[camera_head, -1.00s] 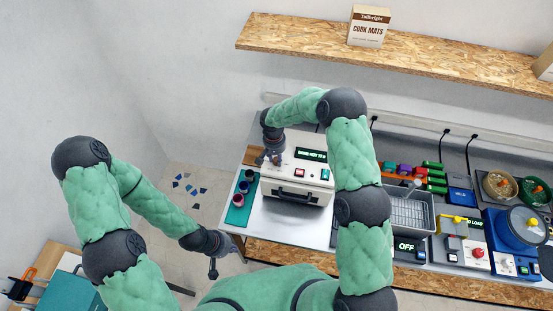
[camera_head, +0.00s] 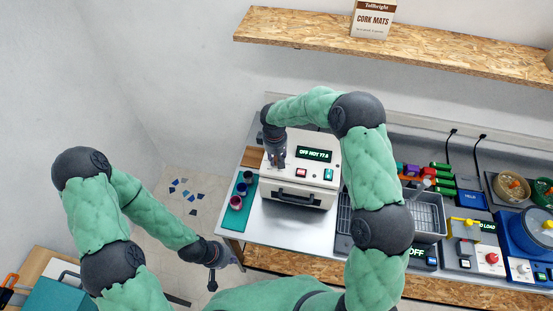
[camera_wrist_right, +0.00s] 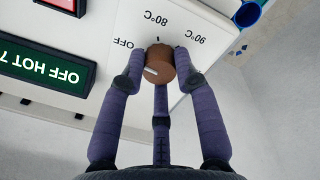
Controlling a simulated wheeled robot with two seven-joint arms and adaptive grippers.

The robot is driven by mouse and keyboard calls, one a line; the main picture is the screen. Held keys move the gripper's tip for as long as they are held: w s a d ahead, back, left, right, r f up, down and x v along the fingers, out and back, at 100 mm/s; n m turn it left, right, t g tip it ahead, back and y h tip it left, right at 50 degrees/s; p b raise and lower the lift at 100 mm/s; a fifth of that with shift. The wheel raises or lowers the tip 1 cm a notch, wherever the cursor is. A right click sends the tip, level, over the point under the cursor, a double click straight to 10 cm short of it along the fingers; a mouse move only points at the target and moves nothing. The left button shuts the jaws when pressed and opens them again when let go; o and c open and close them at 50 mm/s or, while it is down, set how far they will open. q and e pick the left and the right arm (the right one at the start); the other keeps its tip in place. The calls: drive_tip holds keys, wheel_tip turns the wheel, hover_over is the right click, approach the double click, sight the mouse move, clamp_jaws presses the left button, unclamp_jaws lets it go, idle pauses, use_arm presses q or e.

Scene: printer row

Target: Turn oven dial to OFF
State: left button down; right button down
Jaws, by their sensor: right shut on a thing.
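The oven (camera_head: 299,194) is a white box on the table with a dark front handle. Its green display (camera_head: 314,154) reads OFF HOT and a number near 77. The brown dial (camera_wrist_right: 158,62) shows in the right wrist view, with OFF, 80°C and 90°C printed around it upside down. My right gripper (camera_wrist_right: 158,70) is shut on the dial; in the head view this gripper (camera_head: 277,161) hides the dial. My left gripper (camera_head: 222,270) hangs low, left of the table; its finger opening is unclear.
A wire-basket unit (camera_head: 428,224) stands to the right, partly behind my right arm. A shelf (camera_head: 440,54) runs above.

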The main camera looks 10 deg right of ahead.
sight(275, 161)
drive_tip(key=shift+s+f+n, duration=0.2)
drive_tip(key=shift+n, duration=0.4)
drive_tip(key=c, duration=0.9)
unclamp_jaws()
drive_tip(key=shift+w+r, duration=0.1)
drive_tip(key=shift+r, duration=0.55)
drive_tip(key=r, duration=1.1)
drive_tip(key=shift+s+a, duration=0.25)
drive_tip(key=shift+a, duration=0.05)
